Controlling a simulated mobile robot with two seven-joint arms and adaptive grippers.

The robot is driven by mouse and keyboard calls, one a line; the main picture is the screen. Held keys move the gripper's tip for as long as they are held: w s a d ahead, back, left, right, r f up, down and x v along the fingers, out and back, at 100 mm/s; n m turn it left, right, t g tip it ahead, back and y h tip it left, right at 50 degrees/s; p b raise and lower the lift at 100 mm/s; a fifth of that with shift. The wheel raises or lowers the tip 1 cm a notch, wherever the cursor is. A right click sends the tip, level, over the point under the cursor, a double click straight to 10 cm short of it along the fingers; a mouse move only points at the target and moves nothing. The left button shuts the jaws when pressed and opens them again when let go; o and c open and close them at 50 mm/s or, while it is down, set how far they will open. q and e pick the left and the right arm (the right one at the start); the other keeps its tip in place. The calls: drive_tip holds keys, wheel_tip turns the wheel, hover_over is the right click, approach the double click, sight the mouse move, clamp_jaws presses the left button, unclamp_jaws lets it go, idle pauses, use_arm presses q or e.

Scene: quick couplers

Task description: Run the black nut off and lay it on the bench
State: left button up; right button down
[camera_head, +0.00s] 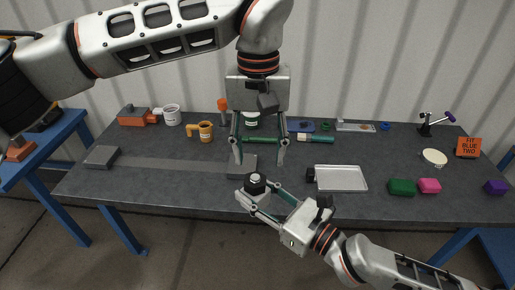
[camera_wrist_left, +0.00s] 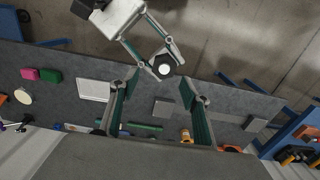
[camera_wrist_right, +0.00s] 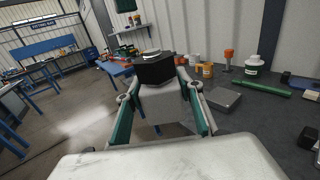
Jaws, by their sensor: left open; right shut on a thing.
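The black nut (camera_head: 256,185) is a dark hexagonal piece with a pale round top in its middle. It sits on a pale grey block (camera_wrist_right: 163,105), which my right gripper (camera_head: 258,202) is shut on, at the bench's front edge. The nut shows above the fingers in the right wrist view (camera_wrist_right: 153,72) and from above in the left wrist view (camera_wrist_left: 165,69). The threads under it are hidden. My left gripper (camera_head: 259,160) is open, empty and pointing down, behind and above the nut. The dark bench (camera_head: 180,190) lies below.
A grey block (camera_head: 241,167) lies below my left gripper; another (camera_head: 102,157) is at the left. A silver tray (camera_head: 341,178), green block (camera_head: 402,187) and pink block (camera_head: 429,185) are at the right. An orange mug (camera_head: 205,131) stands behind. The bench's front left is clear.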

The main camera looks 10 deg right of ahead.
sight(257, 176)
use_arm(q)
drive_tip(key=shift+w+a+f, duration=0.15)
drive_tip(key=shift+a+f, duration=0.05)
drive_tip(key=shift+f, duration=3.75)
